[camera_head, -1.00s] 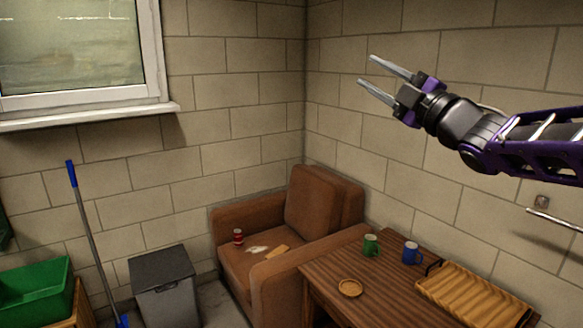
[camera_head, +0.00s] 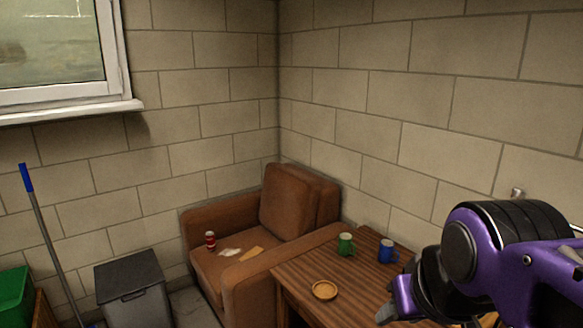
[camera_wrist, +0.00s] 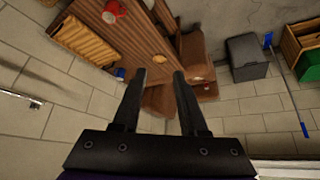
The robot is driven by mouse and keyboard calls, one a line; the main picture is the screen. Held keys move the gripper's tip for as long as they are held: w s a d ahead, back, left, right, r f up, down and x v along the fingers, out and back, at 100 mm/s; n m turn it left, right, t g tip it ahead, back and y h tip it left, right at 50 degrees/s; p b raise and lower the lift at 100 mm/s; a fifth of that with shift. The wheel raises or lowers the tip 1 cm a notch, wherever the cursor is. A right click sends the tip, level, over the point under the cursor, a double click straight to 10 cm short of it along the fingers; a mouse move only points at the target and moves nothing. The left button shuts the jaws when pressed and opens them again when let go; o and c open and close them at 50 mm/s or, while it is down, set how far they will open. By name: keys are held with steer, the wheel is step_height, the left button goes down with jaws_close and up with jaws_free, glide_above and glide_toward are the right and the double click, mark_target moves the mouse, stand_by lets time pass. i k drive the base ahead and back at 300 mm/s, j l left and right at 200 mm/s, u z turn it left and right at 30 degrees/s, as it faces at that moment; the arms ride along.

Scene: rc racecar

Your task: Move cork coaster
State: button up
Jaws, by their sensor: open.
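The cork coaster (camera_head: 325,290) is a small round tan disc with a raised-looking rim. It lies flat on the brown wooden table near its left edge. It also shows in the wrist view (camera_wrist: 158,57), beyond and between my fingertips. My gripper (camera_wrist: 160,76) is open, with nothing between its two dark fingers, and is well apart from the coaster.
A green mug (camera_head: 346,244) and a blue mug (camera_head: 388,251) stand at the table's back. A ribbed wooden tray (camera_wrist: 90,42) and a red item (camera_wrist: 115,10) show in the wrist view. A brown armchair (camera_head: 290,205) with a can (camera_head: 210,240) adjoins the table. A grey bin (camera_head: 130,290) stands left.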

mark_target(323, 290)
steer(key=i+j, duration=0.1)
steer(key=j, duration=0.25)
steer(key=j+u, duration=0.1)
steer(key=j, duration=0.25)
steer(key=i+j, duration=0.15)
steer(key=j, duration=0.15)
steer(key=i+j+u, duration=0.1)
steer(key=i, duration=0.3)
steer(key=i+j+u, duration=0.1)
steer(key=i, duration=0.25)
steer(key=k+j+z, duration=0.2)
steer(key=k+j, duration=0.55)
steer(key=i+l+u, duration=0.2)
steer(key=i+l, duration=0.5)
steer(key=l, duration=0.1)
